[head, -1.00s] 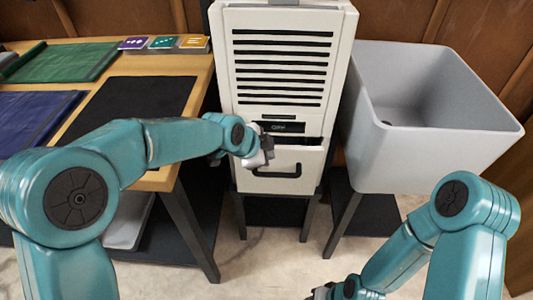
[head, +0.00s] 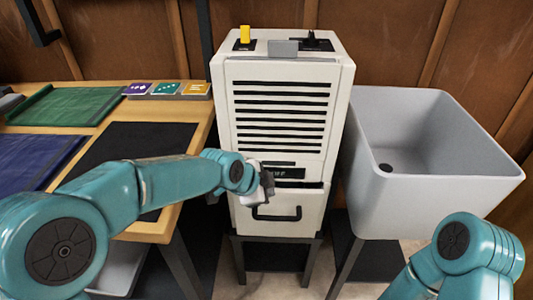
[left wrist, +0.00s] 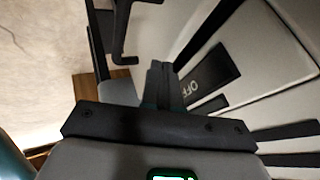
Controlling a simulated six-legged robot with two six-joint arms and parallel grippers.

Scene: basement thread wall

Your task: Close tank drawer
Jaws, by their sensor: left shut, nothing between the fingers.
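The tank drawer (head: 280,226) is the lower front of a cream dehumidifier (head: 285,75). It has a black handle (head: 277,214), which also shows in the left wrist view (left wrist: 125,30). A narrow dark gap shows between the drawer's top edge and the body, so I cannot tell if the drawer is fully in. My left gripper (head: 266,185) is shut and empty, at the drawer's upper left front, above the handle. In the left wrist view its fingertips (left wrist: 160,75) are close to the drawer edge; contact is unclear. My right gripper is out of view.
A panel reading OFF (head: 283,172) sits above the drawer. A yellow switch (head: 245,34) and a black one (head: 313,40) are on top. A grey sink (head: 440,205) stands close on the right. A wooden table (head: 160,225) with mats and cards stands on the left.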

